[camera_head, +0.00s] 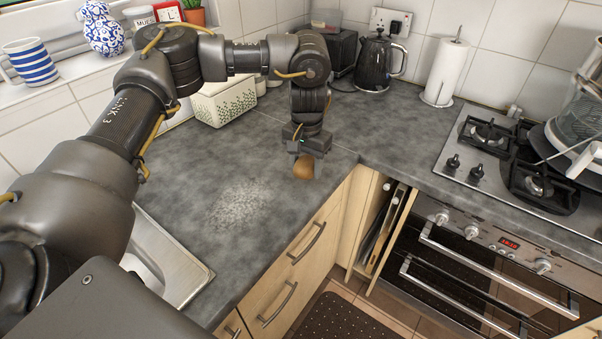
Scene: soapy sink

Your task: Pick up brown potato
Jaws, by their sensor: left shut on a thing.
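The brown potato (303,168) is a small rounded brown thing near the inner corner of the grey worktop (190,200). My left gripper (306,163) points straight down over it, with its fingers around the potato. The gripper is shut on the potato and hides its upper part. I cannot tell whether the potato touches the worktop or is just above it. My right gripper is not in view.
A white patterned bread bin (222,104), a black kettle (375,62) and a paper towel roll (446,72) stand behind. The gas hob (530,165) is at the right. The sink edge (190,262) is at lower left. The worktop's front edge is close to the potato.

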